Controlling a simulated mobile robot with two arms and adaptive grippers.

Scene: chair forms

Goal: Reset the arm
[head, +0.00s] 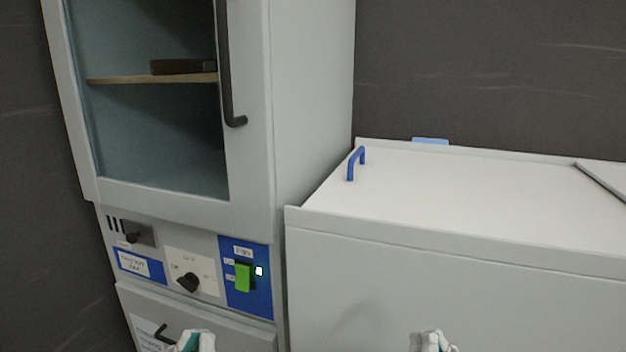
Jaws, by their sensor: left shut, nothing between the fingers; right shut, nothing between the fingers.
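My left gripper (196,341) shows at the bottom edge of the head view, in front of the lower drawer of the grey cabinet. It is shut and holds nothing. My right gripper (432,341) shows at the bottom edge, in front of the white chest's front face. It is shut and empty. Only the tips of both grippers are in view; the arms are hidden below the frame.
The tall cabinet (312,90) has a glass door with a dark handle (229,70), a wooden shelf (120,79), a black knob (188,281) and a green switch (243,277). The chest (450,190) has a blue handle (351,166); its top is mostly clear.

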